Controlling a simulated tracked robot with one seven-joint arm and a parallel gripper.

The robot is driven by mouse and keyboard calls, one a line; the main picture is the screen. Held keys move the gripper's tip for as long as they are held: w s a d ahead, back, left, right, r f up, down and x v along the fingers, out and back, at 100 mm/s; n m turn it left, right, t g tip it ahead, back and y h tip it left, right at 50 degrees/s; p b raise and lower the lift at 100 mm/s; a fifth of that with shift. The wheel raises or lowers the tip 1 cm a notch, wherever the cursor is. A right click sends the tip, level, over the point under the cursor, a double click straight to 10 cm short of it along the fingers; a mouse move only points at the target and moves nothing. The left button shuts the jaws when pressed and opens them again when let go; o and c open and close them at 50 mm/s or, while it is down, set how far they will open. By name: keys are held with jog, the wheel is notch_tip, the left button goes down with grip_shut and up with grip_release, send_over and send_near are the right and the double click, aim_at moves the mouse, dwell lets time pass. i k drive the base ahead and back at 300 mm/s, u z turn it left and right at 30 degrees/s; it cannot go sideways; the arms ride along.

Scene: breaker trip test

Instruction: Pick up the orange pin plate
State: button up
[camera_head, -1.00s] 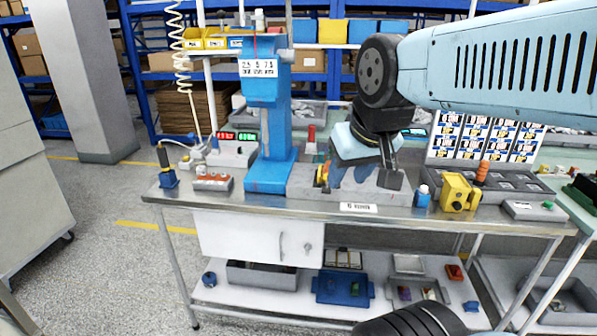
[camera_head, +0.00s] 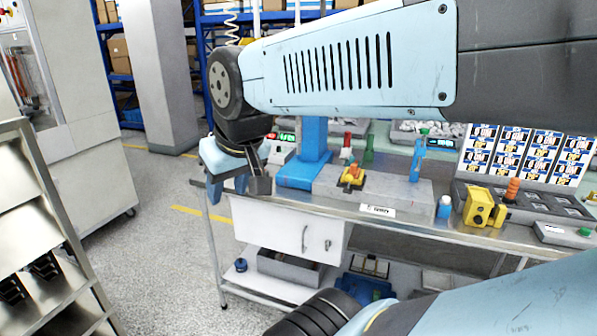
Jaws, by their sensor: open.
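A small orange and yellow piece (camera_head: 351,176) sits on the grey block (camera_head: 400,192) on the steel bench. It may be the orange pin plate, but it is too small to tell. My gripper (camera_head: 250,186) is open, at the left end of the bench, to the left of the blue press and apart from the orange piece. My arm crosses the top of the view and hides the upper part of the press.
The blue press (camera_head: 308,165) stands between my gripper and the grey block. A blue upright tool (camera_head: 417,160), a blue bottle (camera_head: 444,207) and a yellow device (camera_head: 484,207) stand to the right. A metal rack (camera_head: 45,200) is at the far left.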

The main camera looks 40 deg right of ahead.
aim_at(354, 168)
jog(key=u, duration=0.4)
jog(key=k, duration=0.95)
jog(key=z, duration=1.85)
jog(key=i, duration=1)
jog(key=u, duration=0.05)
